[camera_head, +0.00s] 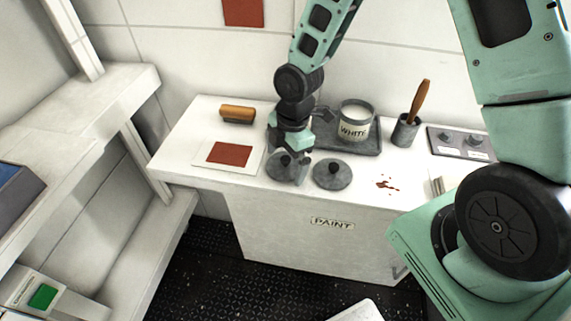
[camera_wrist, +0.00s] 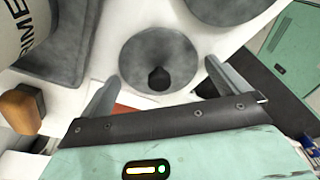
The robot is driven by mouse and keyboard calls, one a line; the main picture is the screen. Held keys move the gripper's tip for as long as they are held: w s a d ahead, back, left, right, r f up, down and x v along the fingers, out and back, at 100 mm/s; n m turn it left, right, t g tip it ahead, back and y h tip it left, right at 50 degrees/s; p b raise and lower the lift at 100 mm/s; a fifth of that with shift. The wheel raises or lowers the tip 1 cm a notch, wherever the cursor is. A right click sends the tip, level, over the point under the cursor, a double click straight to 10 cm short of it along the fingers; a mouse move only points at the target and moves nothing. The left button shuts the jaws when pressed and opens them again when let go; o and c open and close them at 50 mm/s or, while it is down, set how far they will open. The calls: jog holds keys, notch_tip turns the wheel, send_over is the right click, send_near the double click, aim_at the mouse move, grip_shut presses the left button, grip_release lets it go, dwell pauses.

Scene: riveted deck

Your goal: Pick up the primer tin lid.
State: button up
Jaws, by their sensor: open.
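Two round grey lids with dark knobs lie on the white bench, a left lid (camera_head: 279,173) and a right lid (camera_head: 332,179). They look alike, and I cannot tell by any marking which is the primer tin's. My gripper (camera_head: 288,162) points down over the left lid and partly hides it. In the wrist view my gripper (camera_wrist: 160,74) is open and empty, with the left lid (camera_wrist: 150,46) beyond its fingertips. That lid's knob (camera_wrist: 158,79) shows between the fingers. The right lid (camera_wrist: 228,8) is cut off at the top edge.
A tin marked WHITE (camera_head: 355,122) stands on a grey tray (camera_head: 358,149) behind the lids. A brush pot (camera_head: 405,131) is to the right, near red spots (camera_head: 386,184). A wooden-looking block (camera_head: 238,113) and a red-patched card (camera_head: 212,169) lie left.

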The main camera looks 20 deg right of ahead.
jog(key=shift+c, duration=0.3)
jog(key=c, duration=0.8)
jog(key=shift+o, duration=0.2)
jog(key=shift+r, duration=0.1)
